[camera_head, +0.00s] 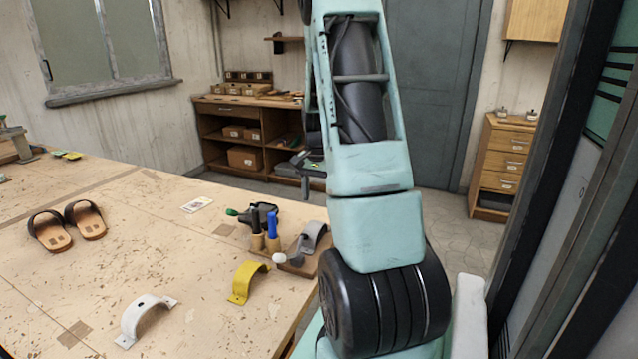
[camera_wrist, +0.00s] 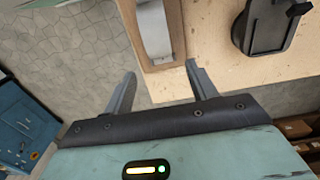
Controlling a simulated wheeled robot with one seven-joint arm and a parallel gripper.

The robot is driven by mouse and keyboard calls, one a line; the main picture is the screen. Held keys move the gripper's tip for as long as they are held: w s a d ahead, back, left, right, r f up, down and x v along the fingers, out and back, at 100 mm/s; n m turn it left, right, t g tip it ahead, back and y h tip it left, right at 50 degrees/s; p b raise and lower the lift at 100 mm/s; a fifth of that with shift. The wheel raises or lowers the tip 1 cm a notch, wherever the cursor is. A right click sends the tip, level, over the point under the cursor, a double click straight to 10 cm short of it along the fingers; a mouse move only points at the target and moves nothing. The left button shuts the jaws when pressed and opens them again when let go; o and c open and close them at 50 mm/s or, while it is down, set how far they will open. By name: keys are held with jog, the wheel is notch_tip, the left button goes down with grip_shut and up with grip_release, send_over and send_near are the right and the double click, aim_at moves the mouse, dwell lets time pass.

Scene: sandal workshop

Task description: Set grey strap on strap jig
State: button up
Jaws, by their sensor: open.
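The grey strap (camera_head: 313,237) is a small arch at the bench's right edge, partly behind my arm in the head view. It appears to stand on a brown wooden block (camera_head: 297,268), which may be the strap jig. In the wrist view, the grey strap (camera_wrist: 154,30) lies along a wooden board (camera_wrist: 177,48) ahead of the fingers. My gripper (camera_wrist: 160,69) is open and empty, its fingertips either side of the board's near end in the picture. I cannot tell the height gap. In the head view my arm mostly hides the gripper.
The bench (camera_head: 200,250) also holds a yellow strap (camera_head: 248,282), a white strap (camera_head: 146,318), a pair of sandals (camera_head: 68,226), a card (camera_head: 197,204) and blue- and black-handled tools (camera_head: 272,228). A black device (camera_wrist: 268,28) stands near the board. Open floor lies beyond the bench edge.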

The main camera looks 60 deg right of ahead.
notch_tip(320, 180, up, 5)
jog(key=w+a+n, duration=0.1)
jog(key=w+a, duration=0.1)
jog(key=a, duration=0.2)
jog(key=w+a+n, duration=0.2)
jog(key=w+a, duration=0.1)
jog(key=w+a+n, duration=0.1)
jog(key=w+a, duration=0.2)
jog(key=a, duration=0.1)
jog(key=shift+a+r, duration=0.15)
jog(key=shift+a, duration=0.2)
jog(key=w+a+n+y, duration=0.15)
jog(key=a+n, duration=0.65)
jog(key=a, duration=1.4)
jog(key=s+a+n, duration=0.6)
jog(key=s+a, duration=0.2)
jog(key=a, duration=0.3)
jog(key=s+a+f+n, duration=0.1)
jog(key=s+a+n, duration=0.6)
jog(key=s+a, duration=0.2)
jog(key=shift+s+a+f+h, duration=0.2)
jog(key=shift+a+h, duration=0.25)
jog(key=shift+a, duration=0.5)
